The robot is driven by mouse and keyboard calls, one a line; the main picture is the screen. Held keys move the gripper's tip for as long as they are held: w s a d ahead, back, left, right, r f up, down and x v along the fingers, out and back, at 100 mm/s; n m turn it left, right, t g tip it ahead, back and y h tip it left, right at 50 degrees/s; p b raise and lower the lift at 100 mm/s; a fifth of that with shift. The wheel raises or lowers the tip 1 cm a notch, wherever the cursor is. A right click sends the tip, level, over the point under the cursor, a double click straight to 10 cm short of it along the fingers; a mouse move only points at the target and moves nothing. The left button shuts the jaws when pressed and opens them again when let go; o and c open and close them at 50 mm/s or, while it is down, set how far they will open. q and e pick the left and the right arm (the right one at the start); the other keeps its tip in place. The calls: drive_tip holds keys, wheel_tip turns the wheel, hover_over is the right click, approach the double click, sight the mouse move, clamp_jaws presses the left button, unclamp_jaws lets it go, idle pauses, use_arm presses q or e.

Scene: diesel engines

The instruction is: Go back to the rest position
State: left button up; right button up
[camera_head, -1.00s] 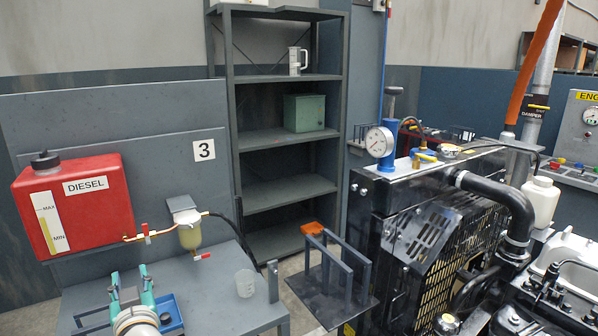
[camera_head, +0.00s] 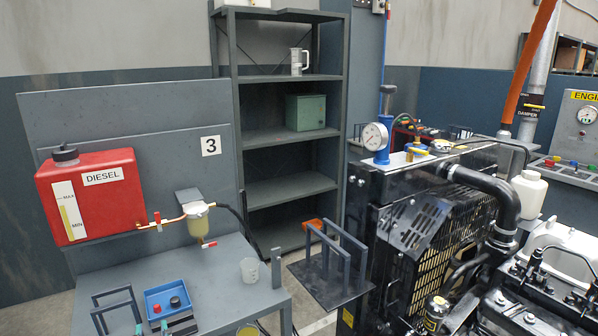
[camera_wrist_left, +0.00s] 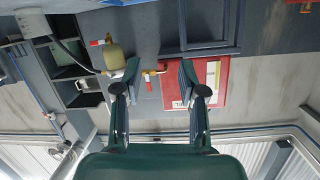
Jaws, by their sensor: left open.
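My left gripper (camera_wrist_left: 159,78) shows in the left wrist view, with its two dark teal fingers apart and nothing between them. That view is upside down. Beyond the fingers are the red diesel tank (camera_wrist_left: 210,85) and the fuel filter bowl (camera_wrist_left: 114,56), both apart from the gripper as far as I can tell. In the head view the left gripper is almost wholly out of the picture; at most a small teal bit shows at the bottom edge. My right gripper is in neither view.
The red diesel tank (camera_head: 92,195) and filter bowl (camera_head: 199,222) are above the grey bench (camera_head: 225,285). The bench holds a clear beaker (camera_head: 250,270), a blue tray (camera_head: 158,301) and a grey frame (camera_head: 117,302). The black engine (camera_head: 425,240) fills the right. A shelf rack (camera_head: 290,140) stands behind.

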use_arm(q)
drive_tip(key=s+d+f+m+g+h, duration=0.15)
drive_tip(key=s+d+f, duration=0.25)
drive_tip(key=f, duration=0.4)
drive_tip(key=s+d+f+g+h, duration=0.2)
drive_tip(key=s+d+f+h, duration=0.15)
drive_tip(key=f, duration=0.45)
drive_tip(key=s+d+f+m+g+h, duration=0.1)
drive_tip(key=s+d+f+g+h, duration=0.2)
drive_tip(key=f, duration=0.5)
drive_tip(key=s+d+f+g+h, duration=0.1)
drive_tip(key=s+d+f+g, duration=0.1)
drive_tip(key=s, duration=0.6)
drive_tip(key=s+d+f+g+h, duration=0.2)
drive_tip(key=s+d+f+g, duration=0.1)
drive_tip(key=s+d, duration=0.4)
drive_tip(key=shift+s+f+n+g, duration=0.15)
drive_tip(key=shift+s+n+g, duration=0.3)
drive_tip(key=shift+s, duration=0.65)
